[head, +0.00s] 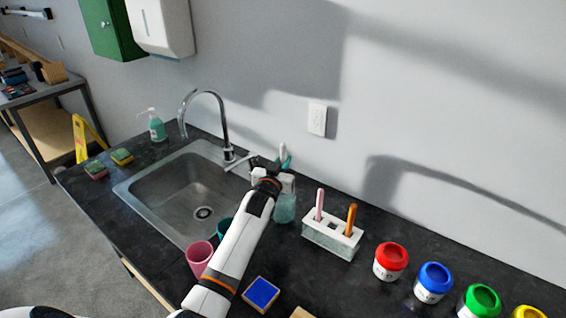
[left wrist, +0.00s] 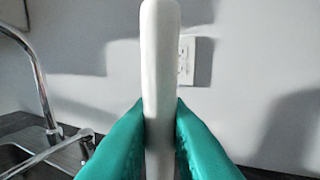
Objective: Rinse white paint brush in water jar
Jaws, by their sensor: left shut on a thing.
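My left gripper (head: 285,163) is shut on the white paint brush (head: 282,151), whose pale handle sticks up above the fingers. In the left wrist view the white handle (left wrist: 159,60) stands upright between the teal fingers (left wrist: 160,135). The water jar (head: 285,210), a clear bluish-green container, stands on the counter right below the gripper, partly covered by it. The lower end of the brush is hidden, so I cannot tell whether it is inside the jar. My right gripper is not in view.
A white brush holder (head: 333,236) with a pink and an orange brush stands right of the jar. Several paint pots, including a red one (head: 391,261), line the right. The sink (head: 180,185) and faucet (head: 222,125) are left; a pink cup (head: 199,258) stands near my arm.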

